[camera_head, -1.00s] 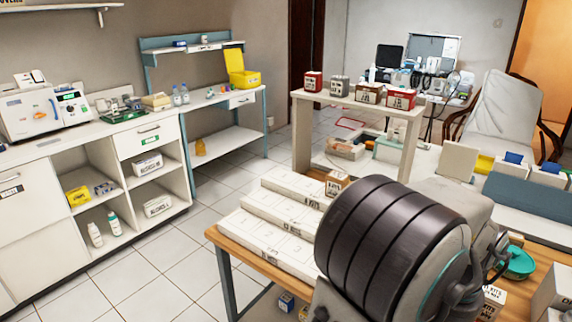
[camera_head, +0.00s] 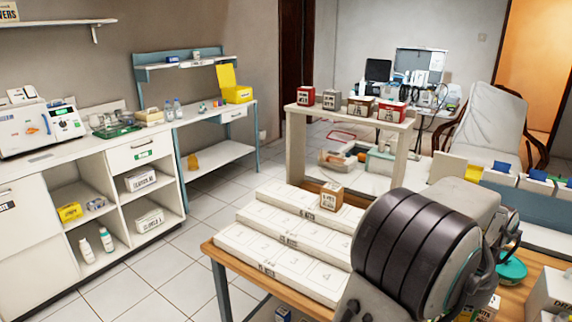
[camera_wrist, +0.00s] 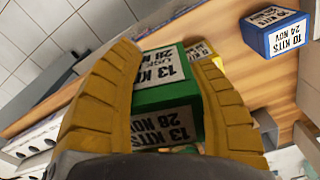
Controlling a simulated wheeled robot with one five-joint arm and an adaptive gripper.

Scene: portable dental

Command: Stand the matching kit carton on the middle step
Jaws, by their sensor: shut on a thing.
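My gripper (camera_wrist: 163,62) is shut on a green carton (camera_wrist: 166,98) with white labels reading "13 KITS 28 NOV", seen in the wrist view between the yellow fingers. In the head view my arm hides the gripper and this carton. The white stepped stand (camera_head: 268,262) lies on the wooden table, with numbered spaces on its steps. Its middle step (camera_head: 283,236) shows no carton on its visible part; my arm covers the right end. A small brown-and-white carton (camera_head: 331,196) stands on the top step.
In the wrist view a blue carton (camera_wrist: 275,32) reading "10 KITS 24 NOV" stands on the wooden table, and a yellow carton (camera_wrist: 203,52) sits behind the green one. Behind the stand, a raised shelf (camera_head: 345,113) bears several small cartons. A white box (camera_head: 552,292) is at right.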

